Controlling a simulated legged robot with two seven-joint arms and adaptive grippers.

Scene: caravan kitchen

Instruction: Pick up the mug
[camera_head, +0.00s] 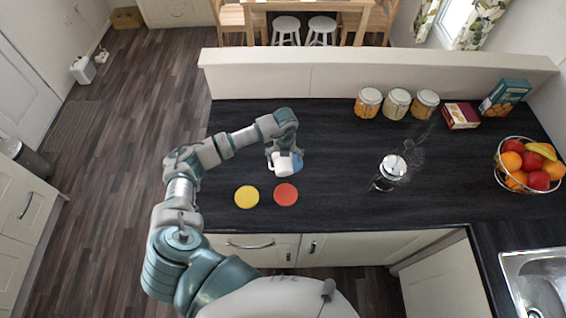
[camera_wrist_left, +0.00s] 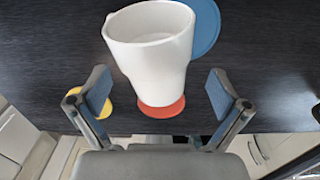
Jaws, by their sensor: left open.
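The white mug (camera_head: 283,165) stands on the dark counter, with its handle towards the left in the head view. In the left wrist view the mug (camera_wrist_left: 150,50) is large, just beyond and between the two fingers. My left gripper (camera_head: 284,150) reaches down over the mug from above and behind. Its blue-padded fingers are open, one on each side of the mug's lower outline in the left wrist view, with gaps on both sides. The hand partly hides the mug in the head view. My right gripper is in neither view.
A blue coaster (camera_head: 298,162) lies beside or partly under the mug. A red coaster (camera_head: 285,194) and a yellow coaster (camera_head: 246,197) lie near the front edge. A French press (camera_head: 391,170), jars (camera_head: 397,103) and a fruit bowl (camera_head: 528,165) stand to the right.

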